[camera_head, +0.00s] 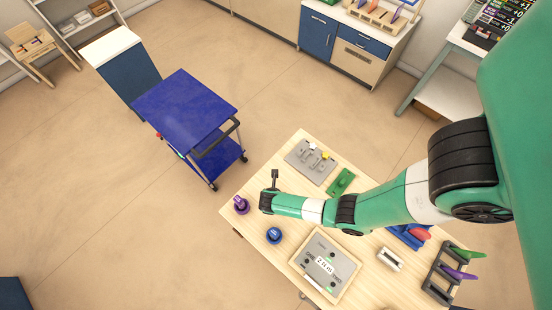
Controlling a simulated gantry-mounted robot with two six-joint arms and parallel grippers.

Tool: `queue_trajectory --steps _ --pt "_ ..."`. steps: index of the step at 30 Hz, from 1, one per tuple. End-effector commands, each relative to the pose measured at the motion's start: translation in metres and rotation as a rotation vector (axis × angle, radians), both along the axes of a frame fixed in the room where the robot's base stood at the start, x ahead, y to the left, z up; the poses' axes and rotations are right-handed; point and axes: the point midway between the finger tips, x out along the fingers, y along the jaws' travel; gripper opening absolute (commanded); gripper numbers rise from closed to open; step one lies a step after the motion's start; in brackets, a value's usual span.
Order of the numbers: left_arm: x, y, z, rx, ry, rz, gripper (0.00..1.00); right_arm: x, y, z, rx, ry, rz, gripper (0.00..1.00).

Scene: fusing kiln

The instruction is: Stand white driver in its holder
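One green and white arm of mine comes in from the right over the wooden table. Its black gripper (273,182) is above the table's left part, near the grey slotted plate (302,168). The fingers are seen edge-on and small; I cannot tell whether they are open or holding anything. I cannot make out the white driver for certain. A small white piece (312,145) shows at the grey plate's back edge, with a yellow one (326,155) beside it. I cannot tell which object is the driver's holder. My other gripper is not in view.
A purple item (240,204) and a blue round item (274,235) stand near the table's left edge. A green block (341,182), a grey device (325,266), a white block (390,259) and a dark rack (438,281) are also on it. A blue cart (185,108) stands beyond.

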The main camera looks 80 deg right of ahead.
Motion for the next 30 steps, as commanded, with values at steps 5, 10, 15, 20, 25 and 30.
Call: queue_trajectory --steps 5,10,15,20,25,30 --pt "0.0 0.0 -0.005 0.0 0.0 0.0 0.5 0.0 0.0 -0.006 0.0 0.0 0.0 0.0" --pt "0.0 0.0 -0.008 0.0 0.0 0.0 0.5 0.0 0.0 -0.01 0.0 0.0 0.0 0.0" --pt "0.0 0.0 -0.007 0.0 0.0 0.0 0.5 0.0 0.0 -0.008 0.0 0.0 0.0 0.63" --pt "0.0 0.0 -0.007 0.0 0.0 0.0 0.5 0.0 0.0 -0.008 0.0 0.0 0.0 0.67" --pt "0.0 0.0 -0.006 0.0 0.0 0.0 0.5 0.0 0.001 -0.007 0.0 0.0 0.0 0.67" --pt "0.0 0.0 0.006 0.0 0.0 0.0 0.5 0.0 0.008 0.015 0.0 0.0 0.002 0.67"
